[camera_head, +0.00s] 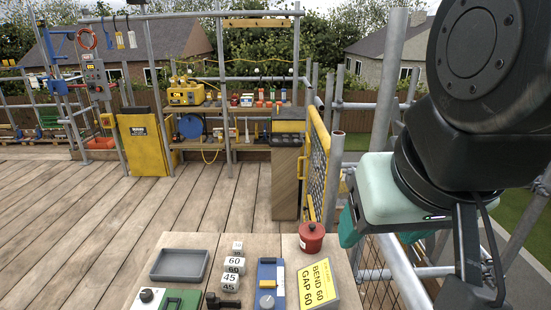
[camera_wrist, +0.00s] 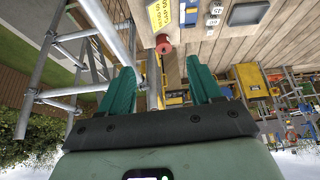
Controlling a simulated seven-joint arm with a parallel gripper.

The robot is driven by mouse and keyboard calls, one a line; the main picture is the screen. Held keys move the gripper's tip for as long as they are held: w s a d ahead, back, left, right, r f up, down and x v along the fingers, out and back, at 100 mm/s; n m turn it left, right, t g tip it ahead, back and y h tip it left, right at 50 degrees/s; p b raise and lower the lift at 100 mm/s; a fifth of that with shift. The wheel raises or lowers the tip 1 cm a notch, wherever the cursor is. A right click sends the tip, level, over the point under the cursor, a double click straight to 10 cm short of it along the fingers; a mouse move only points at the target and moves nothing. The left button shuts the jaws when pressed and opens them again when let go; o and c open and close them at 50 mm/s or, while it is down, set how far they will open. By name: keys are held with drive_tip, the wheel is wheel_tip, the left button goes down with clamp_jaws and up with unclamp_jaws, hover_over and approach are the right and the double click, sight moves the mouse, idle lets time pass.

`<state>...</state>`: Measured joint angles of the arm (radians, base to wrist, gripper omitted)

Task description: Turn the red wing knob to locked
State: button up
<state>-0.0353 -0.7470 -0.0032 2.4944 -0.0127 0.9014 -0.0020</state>
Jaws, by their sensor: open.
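A red round, lidded thing with a small nub on top (camera_head: 312,237) stands at the back right of the near bench. It also shows in the wrist view (camera_wrist: 163,45), beyond my fingertips. I cannot tell whether it is the red wing knob; no red wing shape can be made out elsewhere. My gripper (camera_wrist: 160,68) is open and empty, its two teal fingers wide apart. In the head view my gripper (camera_head: 380,238) hangs to the right of the bench, apart from the red thing.
The near bench holds a grey tray (camera_head: 179,265), several numbered cubes (camera_head: 232,266), a blue device with a grey knob (camera_head: 267,285) and a yellow sign reading BEND 60, GAP 60 (camera_head: 318,285). Scaffold poles (camera_head: 334,185) stand close to my arm. The plank deck (camera_head: 110,210) is clear.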

drive_tip(key=shift+w, duration=0.15)
drive_tip(key=shift+c, duration=1.1)
drive_tip(key=w+f+g, duration=0.1)
drive_tip(key=w, duration=0.1)
drive_tip(key=w+a+f+g, duration=0.1)
drive_tip(key=w, duration=0.2)
drive_tip(key=w+a+f, duration=0.1)
drive_tip(key=w, duration=0.1)
drive_tip(key=shift+w+f+g+h, duration=0.2)
drive_tip(key=shift+g+h, duration=0.2)
drive_tip(key=shift+c, duration=0.7)
drive_tip(key=w+a+f+g, duration=0.25)
drive_tip(key=w+f, duration=0.25)
drive_tip(key=f, duration=0.3)
drive_tip(key=w+a+f+g, duration=0.2)
drive_tip(key=w+a+f, duration=0.25)
drive_tip(key=f, duration=0.45)
drive_tip(key=s+a+f+g, duration=0.1)
drive_tip(key=f, duration=0.6)
drive_tip(key=s+a+f, duration=0.1)
drive_tip(key=a+f, duration=0.1)
drive_tip(key=f, duration=0.5)
drive_tip(key=s+a+f+g, duration=0.1)
drive_tip(key=f, duration=0.6)
drive_tip(key=shift+s+a+f+g+y, duration=0.15)
drive_tip(key=shift+a+g+y, duration=0.15)
drive_tip(key=shift+g+y, duration=0.1)
clamp_jaws()
